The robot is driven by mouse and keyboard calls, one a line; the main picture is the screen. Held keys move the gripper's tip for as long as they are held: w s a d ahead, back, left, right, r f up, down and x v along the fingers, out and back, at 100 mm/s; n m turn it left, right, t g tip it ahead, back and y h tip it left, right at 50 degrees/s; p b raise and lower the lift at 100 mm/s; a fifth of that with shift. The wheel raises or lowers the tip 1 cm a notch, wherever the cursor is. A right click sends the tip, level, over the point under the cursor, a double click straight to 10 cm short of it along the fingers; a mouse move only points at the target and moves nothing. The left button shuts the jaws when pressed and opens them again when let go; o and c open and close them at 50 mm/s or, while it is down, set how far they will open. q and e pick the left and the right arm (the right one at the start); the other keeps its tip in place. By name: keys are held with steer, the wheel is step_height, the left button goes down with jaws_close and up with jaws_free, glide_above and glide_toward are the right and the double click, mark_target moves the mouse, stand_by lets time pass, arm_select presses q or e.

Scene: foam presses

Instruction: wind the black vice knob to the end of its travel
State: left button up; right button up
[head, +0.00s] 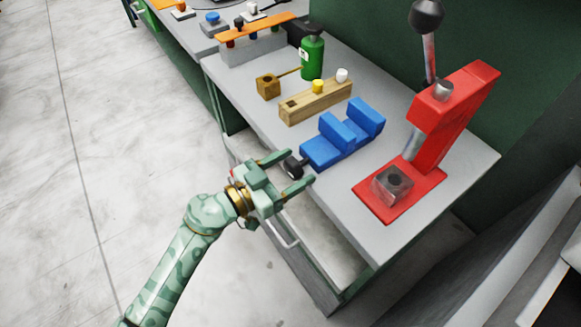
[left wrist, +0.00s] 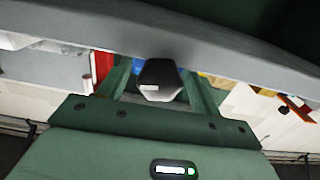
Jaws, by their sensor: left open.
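The black vice knob (head: 293,166) sticks out from the front of the blue vice (head: 325,152), at the near edge of the grey bench. My left gripper (head: 293,171) is open, with one finger on each side of the knob in the head view. I cannot tell whether the fingers touch it. In the left wrist view the knob (left wrist: 160,80) is between the two fingers, with a pale mark on its face. A little of the blue vice shows behind it. My right gripper is not in view.
A red press (head: 440,125) with a lever stands right of the vice. A wooden block (head: 315,101) with pegs, a mallet (head: 268,86) and a green bottle (head: 312,55) stand left of it. The floor (head: 100,130) at left is clear.

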arm_select(q)
steer(key=c, duration=1)
steer(key=shift+r+m+p, duration=0.15)
steer(key=shift+m+p, duration=0.35)
steer(key=shift+p, duration=0.05)
steer(key=shift+m, duration=0.3)
steer(key=o, duration=1)
steer(key=p+v, duration=0.2)
steer(key=v, duration=1.4)
steer(key=shift+a, duration=0.2)
